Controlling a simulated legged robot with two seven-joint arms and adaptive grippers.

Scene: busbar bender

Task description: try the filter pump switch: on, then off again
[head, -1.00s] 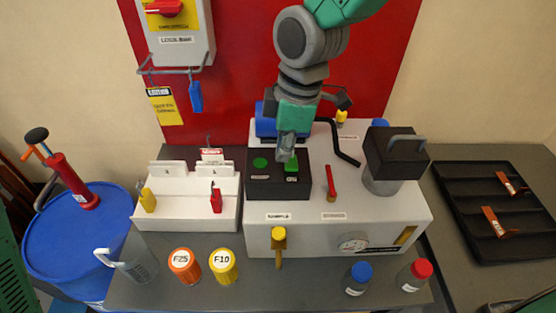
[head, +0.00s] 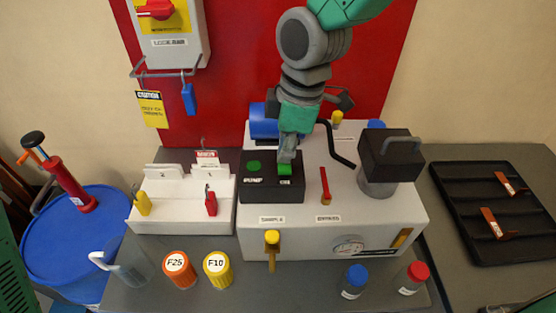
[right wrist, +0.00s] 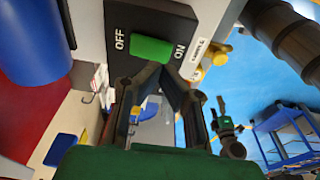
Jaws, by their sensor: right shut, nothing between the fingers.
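The black switch box (head: 259,190) sits on the white filter unit (head: 345,228). It carries a round green lamp (head: 254,165) and a green rocker switch (head: 285,169). In the right wrist view the green rocker (right wrist: 151,51) lies between the labels OFF on the left and ON on the right. My right gripper (head: 287,157) points down at the rocker, shut and empty, its tips close to it. In the wrist view its fingertips (right wrist: 163,72) meet near the rocker's edge; I cannot tell whether they touch. The rocker's tilt is unclear. My left gripper is out of view.
A red lever (head: 325,187) and a black block with a handle (head: 391,155) stand right of the switch box. A black hose (head: 340,150) curves behind. A white rack (head: 180,205) with yellow and red tags stands left. Jars and bottles line the front.

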